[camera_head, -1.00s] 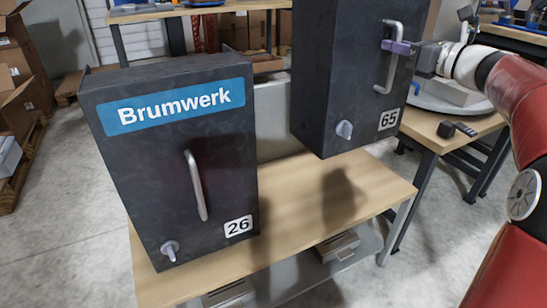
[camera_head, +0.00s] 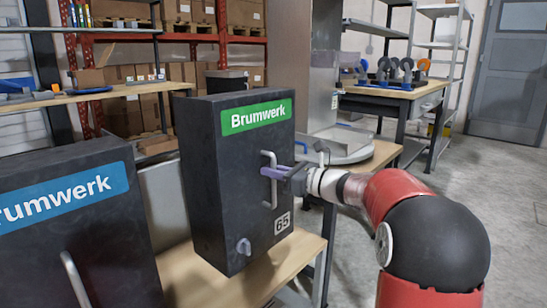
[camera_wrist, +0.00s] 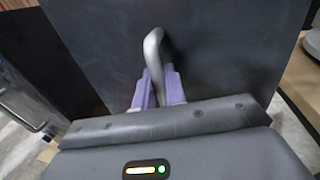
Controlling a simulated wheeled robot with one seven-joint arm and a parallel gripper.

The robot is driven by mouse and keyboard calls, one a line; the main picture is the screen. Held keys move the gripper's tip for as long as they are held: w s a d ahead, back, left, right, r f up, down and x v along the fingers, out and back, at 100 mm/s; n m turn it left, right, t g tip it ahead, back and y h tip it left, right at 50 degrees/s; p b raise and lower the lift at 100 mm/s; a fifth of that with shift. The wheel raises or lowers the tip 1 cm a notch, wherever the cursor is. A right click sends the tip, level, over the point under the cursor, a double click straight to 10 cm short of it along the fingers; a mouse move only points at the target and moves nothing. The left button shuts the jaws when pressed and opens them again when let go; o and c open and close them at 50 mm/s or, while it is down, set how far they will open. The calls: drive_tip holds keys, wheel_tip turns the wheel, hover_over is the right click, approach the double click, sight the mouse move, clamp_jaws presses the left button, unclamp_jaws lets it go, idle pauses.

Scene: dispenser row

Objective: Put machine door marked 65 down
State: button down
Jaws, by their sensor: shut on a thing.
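The machine marked 65 (camera_head: 245,185) is a dark grey box with a green Brumwerk sign, a vertical metal handle (camera_head: 269,178) and a small knob. It is upright over the wooden table (camera_head: 300,255); I cannot tell whether its base touches the tabletop. My gripper (camera_head: 272,173) is shut on the handle from the right. In the wrist view, the purple fingers (camera_wrist: 159,90) close around the handle (camera_wrist: 153,50) in front of the dark door. The machine's back side and most of its underside are hidden.
A second dark machine (camera_head: 100,240) with a blue Brumwerk sign stands close on the left, partly cut off. A workbench (camera_head: 400,95) with spools stands behind on the right. Shelves with boxes (camera_head: 195,12) fill the back. Open floor (camera_head: 470,200) lies right.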

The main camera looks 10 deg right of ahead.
hover_over(274, 206)
drive_tip(key=shift+w+f+b, duration=0.2)
drive_tip(key=shift+f, duration=0.95)
drive_tip(key=shift+w+f+b, duration=0.15)
drive_tip(key=shift+f, duration=1)
drive_tip(key=c, duration=1.9)
unclamp_jaws()
drive_tip(key=shift+f, duration=0.2)
drive_tip(key=o, duration=0.4)
drive_tip(key=shift+o, duration=0.2)
